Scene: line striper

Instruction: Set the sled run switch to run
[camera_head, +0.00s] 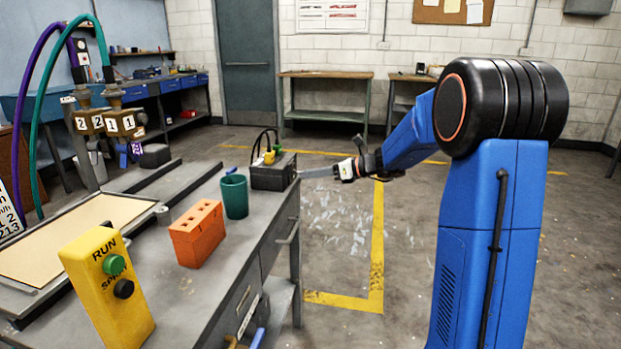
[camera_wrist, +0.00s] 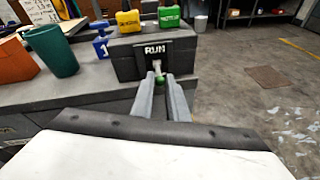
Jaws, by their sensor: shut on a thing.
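The sled run switch appears as a small pale lever (camera_wrist: 157,68) on the front of a dark box (camera_wrist: 128,60), under a white RUN label. The same dark box (camera_head: 270,178) stands at the bench's far right end in the head view. My gripper (camera_wrist: 159,76) is shut on the lever, its two grey fingers on either side of it. In the head view my gripper (camera_head: 302,173) reaches the box's right side from the right. A small green spot shows between the fingers, just below the lever. The fingers partly hide the lever, so its exact setting is unclear.
Yellow (camera_wrist: 128,20) and green (camera_wrist: 169,16) blocks sit on the dark box. A teal cup (camera_head: 234,197) and an orange holed block (camera_head: 197,234) stand on the bench nearby. A yellow RUN/SPRAY button box (camera_head: 90,290) is at the front. Floor right of the bench is open.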

